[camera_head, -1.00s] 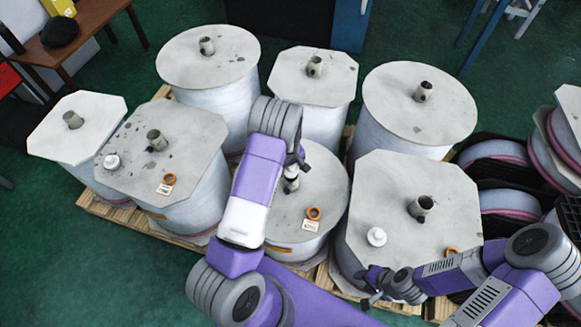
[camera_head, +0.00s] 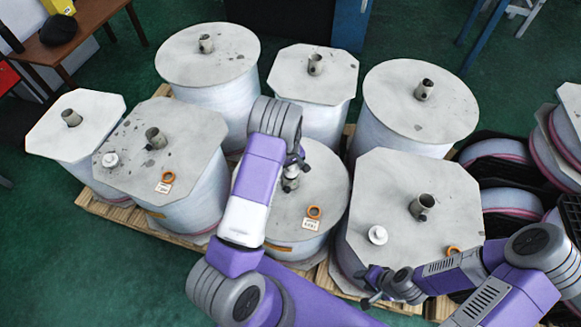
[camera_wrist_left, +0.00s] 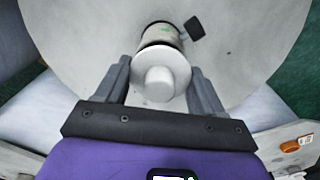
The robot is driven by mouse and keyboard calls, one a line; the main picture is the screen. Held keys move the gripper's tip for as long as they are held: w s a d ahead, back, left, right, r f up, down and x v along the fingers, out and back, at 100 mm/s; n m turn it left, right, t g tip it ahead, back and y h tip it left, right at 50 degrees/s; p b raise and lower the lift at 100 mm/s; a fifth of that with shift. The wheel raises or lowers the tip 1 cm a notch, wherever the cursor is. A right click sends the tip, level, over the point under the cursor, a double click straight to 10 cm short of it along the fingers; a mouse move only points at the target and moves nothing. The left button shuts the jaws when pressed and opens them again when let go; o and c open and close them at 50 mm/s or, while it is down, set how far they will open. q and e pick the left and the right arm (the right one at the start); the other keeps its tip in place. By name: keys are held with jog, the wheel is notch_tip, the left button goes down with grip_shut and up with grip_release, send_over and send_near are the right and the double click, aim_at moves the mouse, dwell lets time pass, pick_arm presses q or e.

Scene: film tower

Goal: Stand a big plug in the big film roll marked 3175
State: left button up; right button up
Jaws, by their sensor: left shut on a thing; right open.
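The round big film roll (camera_head: 325,190) stands in the middle of the front row, with an orange ring and a small tag on top; the tag's number is too small to read. My left gripper (camera_head: 293,170) is over its centre tube, shut on a white plug. In the left wrist view the plug (camera_wrist_left: 160,82), with its round knob, sits between the fingers of the left gripper (camera_wrist_left: 163,85), lined up with the tube's mouth (camera_wrist_left: 160,35). How deep it sits I cannot tell. My right gripper (camera_head: 373,288) is open and empty at the near edge of the right front roll (camera_head: 440,185).
White plugs stand on the right front roll's top (camera_head: 377,235) and the left front roll's top (camera_head: 110,160). Several other rolls with bare tubes stand close around on wooden pallets. Black crates with smaller rolls (camera_head: 510,200) are at the right.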

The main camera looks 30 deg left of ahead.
pick_arm(q)
jog(key=shift+f, duration=0.4)
jog(key=o, duration=1.1)
notch_tip(320, 180, up, 8)
jog(key=shift+f+p, duration=0.2)
jog(key=shift+p, duration=0.3)
jog(key=shift+s, duration=0.1)
